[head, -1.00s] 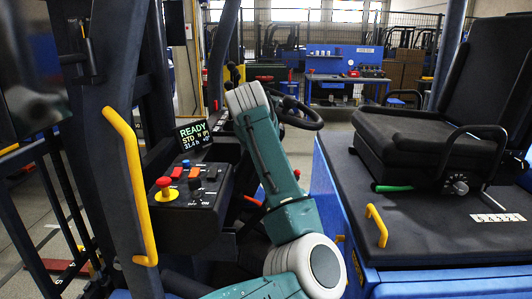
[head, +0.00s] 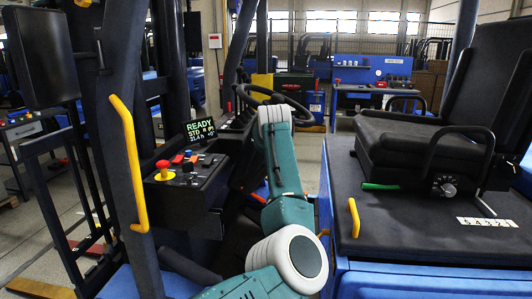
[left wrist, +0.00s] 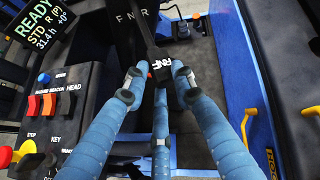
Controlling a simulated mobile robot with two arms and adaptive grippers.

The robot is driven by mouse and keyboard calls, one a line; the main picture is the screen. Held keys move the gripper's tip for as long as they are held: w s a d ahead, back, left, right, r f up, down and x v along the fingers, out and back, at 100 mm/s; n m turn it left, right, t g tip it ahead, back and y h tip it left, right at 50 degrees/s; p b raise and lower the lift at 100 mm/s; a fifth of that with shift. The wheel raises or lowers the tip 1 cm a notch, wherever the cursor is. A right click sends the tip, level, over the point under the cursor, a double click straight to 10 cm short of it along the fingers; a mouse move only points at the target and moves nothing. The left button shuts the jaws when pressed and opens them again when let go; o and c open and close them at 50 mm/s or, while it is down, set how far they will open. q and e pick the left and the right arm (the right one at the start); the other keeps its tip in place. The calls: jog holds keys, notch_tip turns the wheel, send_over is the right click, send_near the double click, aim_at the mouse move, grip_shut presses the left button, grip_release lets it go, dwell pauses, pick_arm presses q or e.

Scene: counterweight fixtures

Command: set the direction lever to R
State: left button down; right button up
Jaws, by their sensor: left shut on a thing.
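The direction lever (left wrist: 151,45) is a black stalk with white F N R lettering, beside the column in the left wrist view. My left gripper (left wrist: 160,82) has blue fingers closed around the lever's end from both sides, with a third finger beneath. The column behind also carries F N R marks. My right gripper is not in view.
The console (head: 190,180) with a red stop button and rocker switches stands left of my arm. The steering wheel (head: 300,108) is beyond it. The black seat (head: 420,150) and its blue base are to the right. A yellow grab bar (head: 127,165) runs along the near post.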

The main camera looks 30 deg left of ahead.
pick_arm(q)
jog(key=shift+w+d+f, duration=0.1)
jog(key=shift+d+f, duration=0.05)
jog(key=shift+d, duration=0.1)
jog(key=c, duration=1.9)
grip_release()
jog(key=o, duration=0.4)
jog(key=shift+c, duration=0.2)
jog(key=v, duration=1.2)
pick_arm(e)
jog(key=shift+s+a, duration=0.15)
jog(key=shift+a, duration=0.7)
pick_arm(q)
jog(key=shift+w, duration=0.1)
